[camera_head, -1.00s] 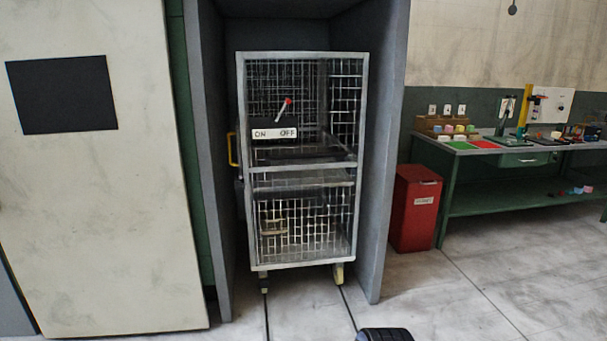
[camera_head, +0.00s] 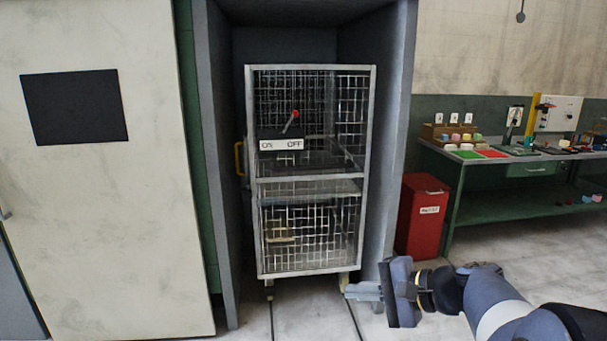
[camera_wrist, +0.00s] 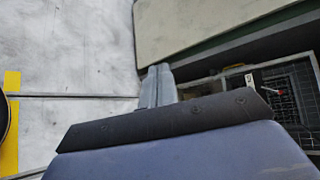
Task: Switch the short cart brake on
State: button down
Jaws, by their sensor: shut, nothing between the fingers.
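The short cart (camera_head: 313,178) is a grey wire-mesh cage on casters, standing in a dark bay. Its brake lever (camera_head: 291,121) has a red tip and rises above a plate (camera_head: 281,144) marked ON at left and OFF at right. The lever leans right, toward the OFF side. My gripper (camera_head: 350,292) is shut and empty, low in front of the cart's lower right corner, well below the lever. In the wrist view my shut fingers (camera_wrist: 157,86) point up, and the cart (camera_wrist: 285,88) with its red-tipped lever shows small at the right.
The bay's side walls (camera_head: 388,150) stand close on both sides of the cart. A red bin (camera_head: 423,217) and a green workbench (camera_head: 520,208) stand to the right. A large pale panel (camera_head: 110,230) is at left. The floor in front is clear.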

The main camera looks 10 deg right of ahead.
jog(key=w+d+r+t+y+p, duration=0.1)
jog(key=w+d+r+t+y, duration=0.1)
jog(key=d+r+t, duration=0.4)
jog(key=d+r, duration=0.4)
jog(key=r, duration=0.3)
jog(key=shift+d+r+y, duration=0.25)
jog(key=shift+r+y, duration=0.05)
jog(key=shift+y, duration=0.1)
jog(key=shift+w, duration=0.2)
